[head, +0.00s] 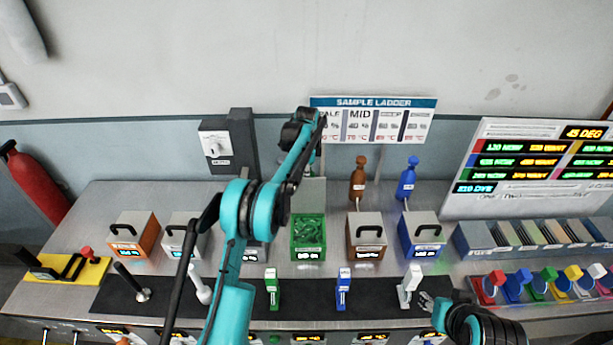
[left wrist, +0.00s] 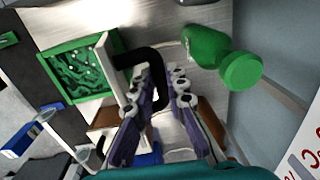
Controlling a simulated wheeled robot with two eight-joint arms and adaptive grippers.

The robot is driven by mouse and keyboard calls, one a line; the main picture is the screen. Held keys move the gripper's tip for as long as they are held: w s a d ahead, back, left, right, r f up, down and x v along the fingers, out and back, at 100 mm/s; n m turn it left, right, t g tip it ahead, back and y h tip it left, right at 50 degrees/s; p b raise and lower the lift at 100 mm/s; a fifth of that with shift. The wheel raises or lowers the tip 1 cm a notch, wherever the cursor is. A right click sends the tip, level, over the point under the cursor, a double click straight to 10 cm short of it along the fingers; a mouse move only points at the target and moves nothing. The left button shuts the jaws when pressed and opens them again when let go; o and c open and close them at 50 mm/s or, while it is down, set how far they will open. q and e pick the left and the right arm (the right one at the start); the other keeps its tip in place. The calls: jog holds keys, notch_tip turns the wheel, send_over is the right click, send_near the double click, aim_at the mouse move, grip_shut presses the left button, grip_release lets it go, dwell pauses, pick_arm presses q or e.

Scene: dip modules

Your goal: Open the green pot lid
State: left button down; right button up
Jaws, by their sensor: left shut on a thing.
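The green pot (head: 308,238) stands in the row of pots at the middle of the bench. Its top is uncovered and its green inside shows; it also shows in the left wrist view (left wrist: 77,72). Its grey lid (left wrist: 106,78) stands raised at the pot's back edge, also visible in the head view (head: 314,190). My left gripper (left wrist: 163,95) is shut on the lid's black handle (left wrist: 124,57). In the head view my left arm hides its fingertips. My right gripper (head: 427,300) is low at the bench front, away from the pot; its opening is unclear.
Closed pots stand on both sides, including brown (head: 364,238) and blue (head: 419,236) ones. A brown bottle (head: 357,182) and a blue bottle (head: 407,180) stand behind them. A green bottle (left wrist: 207,48) is close to the lid. Dippers stand on the dark front strip.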

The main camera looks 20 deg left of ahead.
pick_arm(q)
jog(key=shift+w+a+f, duration=0.3)
jog(key=shift+w, duration=0.1)
pick_arm(e)
jog(key=shift+f, duration=0.1)
pick_arm(q)
jog(key=c, duration=1.6)
grip_release()
jog(key=shift+w+f, duration=0.1)
jog(key=shift+w, duration=0.05)
jog(key=shift+o, duration=0.3)
jog(key=shift+w+a+f, duration=0.15)
jog(key=shift+w+f, duration=0.25)
jog(key=shift+w, duration=0.2)
jog(key=shift+s+r, duration=0.2)
pick_arm(e)
jog(key=shift+w+a+f, duration=0.1)
jog(key=shift+w+a, duration=0.1)
jog(key=shift+w, duration=0.5)
pick_arm(q)
jog(key=shift+r, duration=0.15)
